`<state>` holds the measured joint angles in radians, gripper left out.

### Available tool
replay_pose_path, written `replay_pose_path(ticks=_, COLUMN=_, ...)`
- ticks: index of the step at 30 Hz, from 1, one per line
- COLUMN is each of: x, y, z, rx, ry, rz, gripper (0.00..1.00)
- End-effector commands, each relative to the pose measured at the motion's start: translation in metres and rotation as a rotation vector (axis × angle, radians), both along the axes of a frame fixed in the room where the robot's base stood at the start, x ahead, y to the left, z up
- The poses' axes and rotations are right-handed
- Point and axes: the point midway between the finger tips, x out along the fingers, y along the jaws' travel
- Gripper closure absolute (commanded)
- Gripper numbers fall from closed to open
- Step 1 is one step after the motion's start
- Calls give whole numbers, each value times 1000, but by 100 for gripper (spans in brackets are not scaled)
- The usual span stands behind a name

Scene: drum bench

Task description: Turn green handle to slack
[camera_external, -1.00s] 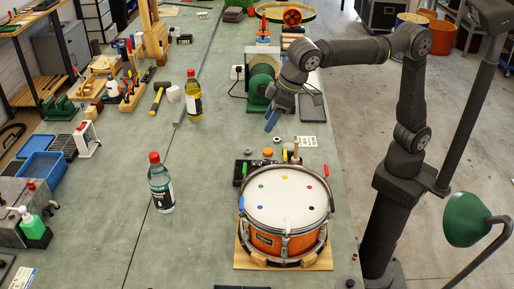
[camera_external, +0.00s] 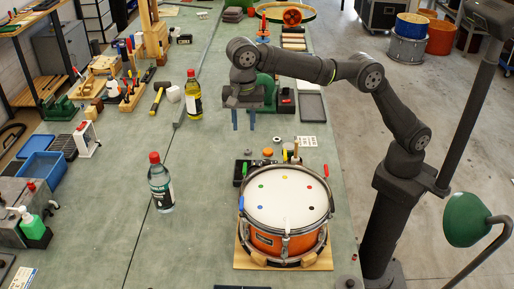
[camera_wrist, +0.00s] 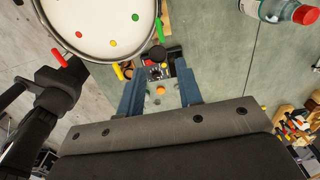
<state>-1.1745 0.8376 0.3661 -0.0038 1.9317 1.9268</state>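An orange snare drum (camera_external: 268,243) with a white head (camera_external: 290,195) sits on a wooden board (camera_external: 243,262). The green handle (camera_external: 245,169) stands at the drum's back left edge. In the wrist view the green handle (camera_wrist: 160,31) is beside the drum rim, beyond my fingers. A red handle (camera_external: 326,171) is at the back right and a blue handle (camera_external: 241,203) at the left. My gripper (camera_external: 243,121) is open and empty, pointing down above the bench behind the drum. Both fingers show apart in the wrist view (camera_wrist: 160,80). It is clear of the green handle.
A dark tray of small parts (camera_external: 240,179) lies close behind the drum, with an orange knob (camera_external: 268,153) near it. A clear bottle (camera_external: 161,186) stands left of the drum; a yellow bottle (camera_external: 193,98) stands further back. The bench between the clear bottle and drum is free.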

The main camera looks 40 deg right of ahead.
Motion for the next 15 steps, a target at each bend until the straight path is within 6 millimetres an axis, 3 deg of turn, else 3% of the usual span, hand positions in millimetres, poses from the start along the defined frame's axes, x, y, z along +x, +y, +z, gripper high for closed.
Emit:
replay_pose_path(ticks=8, x=1, y=0, z=-14, rx=-7, ry=7, rz=-34, gripper=67)
replay_pose_path(ticks=15, x=1, y=0, z=-51, rx=-7, ry=7, rz=-33, gripper=67)
